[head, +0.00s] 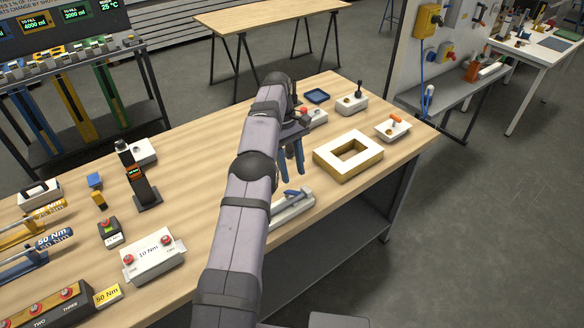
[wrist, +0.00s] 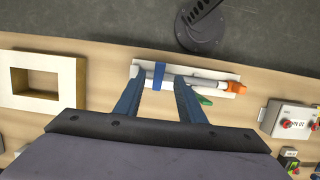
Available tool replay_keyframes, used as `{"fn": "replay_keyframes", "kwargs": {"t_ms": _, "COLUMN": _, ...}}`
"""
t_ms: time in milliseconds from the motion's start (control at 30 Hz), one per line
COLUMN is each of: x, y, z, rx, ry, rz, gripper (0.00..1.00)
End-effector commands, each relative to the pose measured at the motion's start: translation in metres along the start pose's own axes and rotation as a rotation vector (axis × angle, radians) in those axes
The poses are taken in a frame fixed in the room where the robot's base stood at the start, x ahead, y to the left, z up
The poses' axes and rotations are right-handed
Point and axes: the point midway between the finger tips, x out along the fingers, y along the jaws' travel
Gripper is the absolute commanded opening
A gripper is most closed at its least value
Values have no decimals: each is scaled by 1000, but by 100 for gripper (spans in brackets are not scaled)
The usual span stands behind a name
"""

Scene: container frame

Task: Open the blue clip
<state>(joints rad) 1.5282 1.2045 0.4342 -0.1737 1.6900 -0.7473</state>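The blue clip (wrist: 159,76) shows in the wrist view as a short blue band across a grey rod on a white base plate (wrist: 227,72). In the head view part of the white base (head: 293,210) shows beside my arm, with blue on it. My gripper (wrist: 160,82) has two blue fingers, spread apart with nothing between them that I can see held. In the wrist view the clip appears between the fingertips; contact is not visible. In the head view my gripper (head: 291,168) points down near the base, partly hidden by my arm.
A white-topped wooden frame (head: 321,159) with a square opening stands to the right. Behind it are small white boxes with a black lever (head: 358,98) and an orange handle (head: 394,128).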

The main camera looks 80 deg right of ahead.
Motion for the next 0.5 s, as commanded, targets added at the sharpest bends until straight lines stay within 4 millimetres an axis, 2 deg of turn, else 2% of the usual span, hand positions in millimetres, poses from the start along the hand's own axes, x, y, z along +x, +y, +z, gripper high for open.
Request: {"fn": "replay_keyframes", "kwargs": {"t_ms": 500, "x": -6, "y": 0, "z": 0, "rx": -1, "ry": 0, "rz": 0, "gripper": 36}}
